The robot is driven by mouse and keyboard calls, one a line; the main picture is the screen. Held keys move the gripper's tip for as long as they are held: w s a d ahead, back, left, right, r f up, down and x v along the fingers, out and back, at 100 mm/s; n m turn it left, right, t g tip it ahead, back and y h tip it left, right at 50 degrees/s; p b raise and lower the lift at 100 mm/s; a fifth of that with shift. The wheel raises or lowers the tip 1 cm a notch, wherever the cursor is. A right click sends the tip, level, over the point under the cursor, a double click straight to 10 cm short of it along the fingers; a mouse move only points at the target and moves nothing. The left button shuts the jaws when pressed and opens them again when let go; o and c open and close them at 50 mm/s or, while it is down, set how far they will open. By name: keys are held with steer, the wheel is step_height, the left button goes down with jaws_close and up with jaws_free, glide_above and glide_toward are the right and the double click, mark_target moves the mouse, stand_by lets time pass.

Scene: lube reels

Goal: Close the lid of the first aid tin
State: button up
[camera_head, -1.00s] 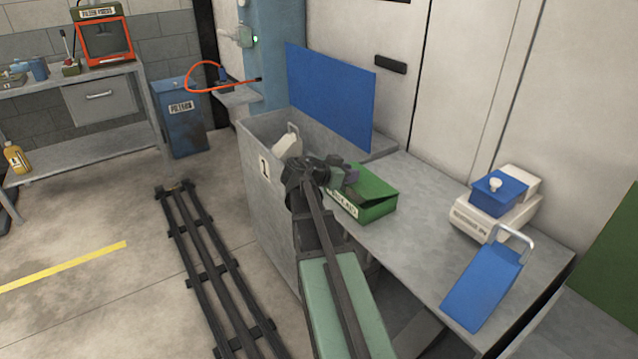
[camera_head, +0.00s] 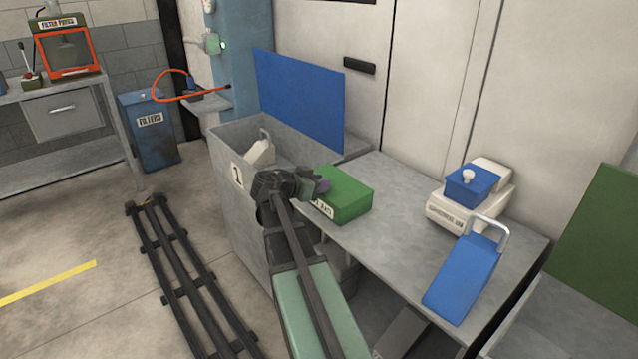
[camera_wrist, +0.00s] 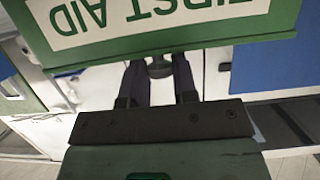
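The green first aid tin (camera_head: 345,192) stands on the grey bench. Its lid looks down flat over the box in the head view; a small gap could not be made out. In the wrist view a green face with the white FIRST AID label (camera_wrist: 150,18) fills the top, upside down. My gripper (camera_head: 318,184) is at the left side of the tin, close to its top edge. In the wrist view my gripper (camera_wrist: 160,72) has its two dark fingers apart, with their tips near the green edge. Whether they touch it cannot be told.
A grey bin marked 1 (camera_head: 222,185) with a pale jug (camera_head: 261,152) in it stands left of the tin. A blue panel (camera_head: 300,100) rises behind. A white device with a blue box (camera_head: 472,190) and a blue handled object (camera_head: 462,278) sit right. Bench between is clear.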

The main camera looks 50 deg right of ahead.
steer(key=o, duration=0.4)
steer(key=shift+s+a+f, duration=0.1)
steer(key=shift+s, duration=0.1)
steer(key=shift+o, duration=0.2)
steer(key=p+v, duration=0.3)
steer(key=v, duration=0.7)
steer(key=shift+a+p, duration=0.35)
steer(key=shift+p, duration=0.05)
steer(key=shift+w, duration=0.1)
